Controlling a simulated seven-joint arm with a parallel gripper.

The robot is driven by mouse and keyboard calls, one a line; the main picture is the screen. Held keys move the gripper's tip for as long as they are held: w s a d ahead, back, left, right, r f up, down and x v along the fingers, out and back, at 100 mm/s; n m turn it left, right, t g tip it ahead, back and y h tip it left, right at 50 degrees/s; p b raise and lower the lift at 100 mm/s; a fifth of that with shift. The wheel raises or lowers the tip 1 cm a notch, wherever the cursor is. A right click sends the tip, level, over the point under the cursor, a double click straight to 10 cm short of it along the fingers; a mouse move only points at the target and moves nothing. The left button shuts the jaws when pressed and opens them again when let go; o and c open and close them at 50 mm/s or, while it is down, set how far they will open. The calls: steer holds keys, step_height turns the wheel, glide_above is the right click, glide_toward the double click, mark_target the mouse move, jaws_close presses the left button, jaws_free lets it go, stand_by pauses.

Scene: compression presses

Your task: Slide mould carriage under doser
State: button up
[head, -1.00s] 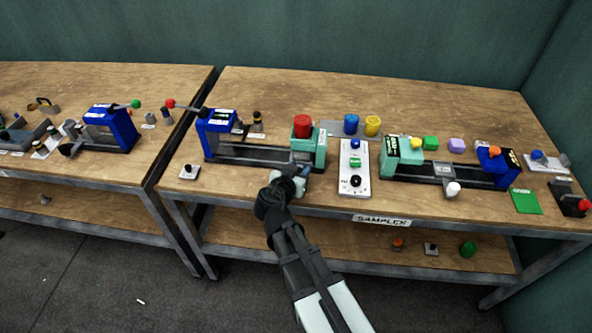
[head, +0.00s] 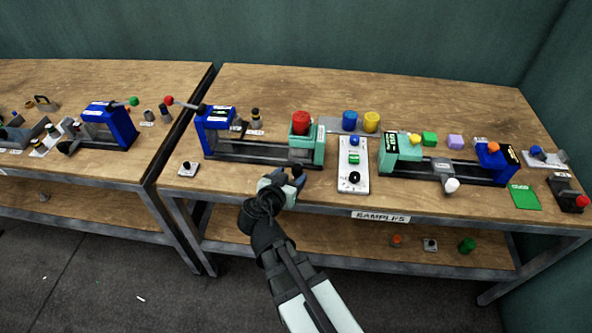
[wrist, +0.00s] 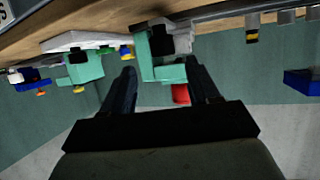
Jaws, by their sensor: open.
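The left station has a blue press (head: 216,130), dark rails (head: 255,153) and a teal doser (head: 318,148) with a red hopper (head: 301,122) at the right end. My gripper (head: 286,172) is open and empty, in front of the doser near the bench's front edge. In the wrist view its fingers (wrist: 163,86) are spread apart.
A white control panel (head: 352,166) stands right of the doser. Further right, another station has a grey carriage (head: 441,165) with a white knob (head: 451,185), between a teal doser (head: 402,148) and a blue press (head: 494,162). A small switch box (head: 188,168) sits at front left.

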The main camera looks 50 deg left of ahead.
steer(key=v, duration=0.7)
steer(key=shift+w+f, duration=0.1)
stand_by(0.5)
